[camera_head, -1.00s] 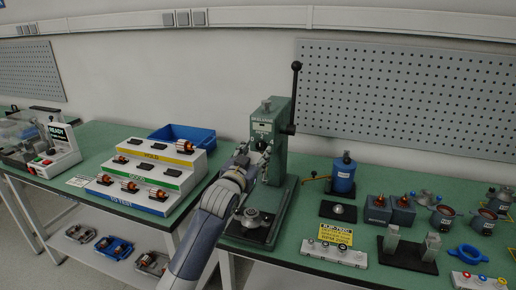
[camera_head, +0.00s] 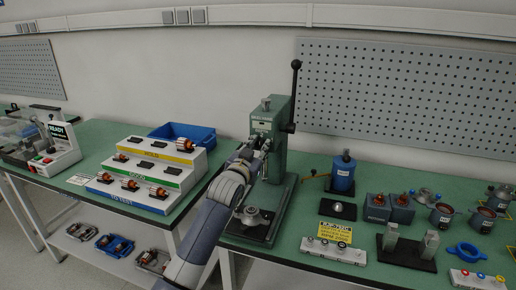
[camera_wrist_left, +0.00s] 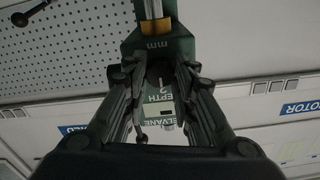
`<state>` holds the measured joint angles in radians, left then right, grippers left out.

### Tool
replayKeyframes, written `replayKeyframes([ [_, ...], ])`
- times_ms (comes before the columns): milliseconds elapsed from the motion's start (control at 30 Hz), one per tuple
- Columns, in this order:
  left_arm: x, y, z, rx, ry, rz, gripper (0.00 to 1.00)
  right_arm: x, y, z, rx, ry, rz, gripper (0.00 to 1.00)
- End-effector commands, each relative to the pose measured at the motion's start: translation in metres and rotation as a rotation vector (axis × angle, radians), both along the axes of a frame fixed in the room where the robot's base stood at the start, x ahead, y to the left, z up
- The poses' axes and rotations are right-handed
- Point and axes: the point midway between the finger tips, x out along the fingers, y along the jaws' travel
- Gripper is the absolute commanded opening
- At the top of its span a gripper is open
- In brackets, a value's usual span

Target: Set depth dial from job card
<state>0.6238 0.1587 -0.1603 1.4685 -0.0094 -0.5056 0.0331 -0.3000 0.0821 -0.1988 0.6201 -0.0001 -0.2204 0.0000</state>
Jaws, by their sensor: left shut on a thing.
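The green press (camera_head: 280,115) stands at the left part of the right bench, its black lever raised. My left gripper (camera_head: 259,149) is at the front of the press head. In the left wrist view, the two fingers (camera_wrist_left: 161,77) close in front of the press, beside a label (camera_wrist_left: 160,95) reading DEPTH upside down. They are shut on a small part there, taken to be the depth dial; the fingers largely hide it and its setting cannot be read. A yellow printed card (camera_head: 335,232) stands on the bench to the right; its text is too small to read. My right gripper is not in view.
A dark press base with a round metal fixture (camera_head: 253,216) lies below the gripper. A stepped rack (camera_head: 150,175) with rotors and a blue bin (camera_head: 190,138) stand left.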

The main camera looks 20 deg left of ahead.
Motion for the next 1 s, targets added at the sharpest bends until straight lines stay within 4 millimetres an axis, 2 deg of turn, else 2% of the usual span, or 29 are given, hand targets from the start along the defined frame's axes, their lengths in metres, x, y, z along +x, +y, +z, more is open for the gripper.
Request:
replayKeyframes([
  [267, 0.000, 0.000, 0.001, 0.040, -0.001, -0.001, 0.01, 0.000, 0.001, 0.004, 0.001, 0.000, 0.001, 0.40],
  [467, 0.000, 0.000, 0.002, 0.148, -0.005, 0.000, 0.01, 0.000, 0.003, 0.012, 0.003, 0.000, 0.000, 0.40],
  [1000, 0.000, -0.001, 0.002, 0.642, -0.023, 0.000, 0.01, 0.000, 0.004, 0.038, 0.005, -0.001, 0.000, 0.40],
])
